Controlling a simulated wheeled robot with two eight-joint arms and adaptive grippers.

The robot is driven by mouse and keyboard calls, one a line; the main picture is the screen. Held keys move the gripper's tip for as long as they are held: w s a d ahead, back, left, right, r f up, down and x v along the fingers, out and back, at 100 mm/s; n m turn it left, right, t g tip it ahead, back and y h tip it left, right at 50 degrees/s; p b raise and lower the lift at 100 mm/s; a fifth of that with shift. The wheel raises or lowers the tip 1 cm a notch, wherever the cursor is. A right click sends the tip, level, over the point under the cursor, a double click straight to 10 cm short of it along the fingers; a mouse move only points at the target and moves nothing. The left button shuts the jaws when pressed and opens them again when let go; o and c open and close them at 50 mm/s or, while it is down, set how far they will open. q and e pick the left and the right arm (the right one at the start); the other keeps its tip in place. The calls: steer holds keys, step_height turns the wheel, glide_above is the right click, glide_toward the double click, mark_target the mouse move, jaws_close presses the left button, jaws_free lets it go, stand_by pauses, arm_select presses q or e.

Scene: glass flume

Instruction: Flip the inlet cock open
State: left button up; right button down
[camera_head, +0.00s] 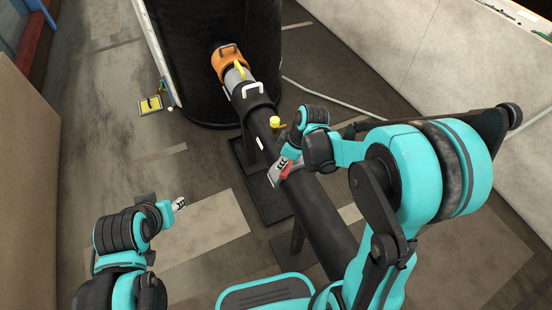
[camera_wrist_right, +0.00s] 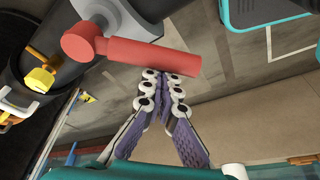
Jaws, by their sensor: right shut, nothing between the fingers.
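The red lever (camera_wrist_right: 150,56), which looks like the inlet cock's handle, reaches from a round hub on the dark pipe in the right wrist view. It lies across the picture, pointing right. In the head view a small red part (camera_head: 287,169) of it shows on the pipe (camera_head: 315,207). My right gripper (camera_wrist_right: 162,76) is shut and empty, its fingertips just below the lever's middle in the wrist view. Whether they touch it I cannot tell. In the head view this gripper (camera_head: 276,170) is beside the pipe. My left gripper (camera_head: 179,203) is low at the left, away from the pipe.
A yellow knob (camera_head: 277,122) sits farther up the pipe. Beyond it are a white handle (camera_head: 252,88), a yellow lever (camera_head: 239,69) and an orange collar (camera_head: 228,58) by a large black tank (camera_head: 190,45). A yellow tray (camera_head: 150,105) lies on the floor. Floor left of the pipe is mostly clear.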

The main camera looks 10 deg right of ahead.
steer(key=d+n, duration=0.1)
steer(key=s+n, duration=0.1)
steer(key=shift+s+d+n+g, duration=0.1)
steer(key=shift+d+n+g, duration=0.25)
steer(key=shift+n+g, duration=0.05)
arm_select(q)
steer(key=shift+s+d, duration=0.25)
steer(key=shift+d, duration=0.2)
arm_select(e)
steer(key=d+n, duration=0.1)
steer(key=d, duration=0.1)
steer(key=s+d+n+g, duration=0.1)
steer(key=d+n, duration=0.1)
steer(key=shift+s+d+n+y, duration=0.2)
steer(key=shift+d+n+y, duration=0.1)
arm_select(q)
steer(key=shift+a, duration=0.1)
arm_select(e)
steer(key=shift+d, duration=0.1)
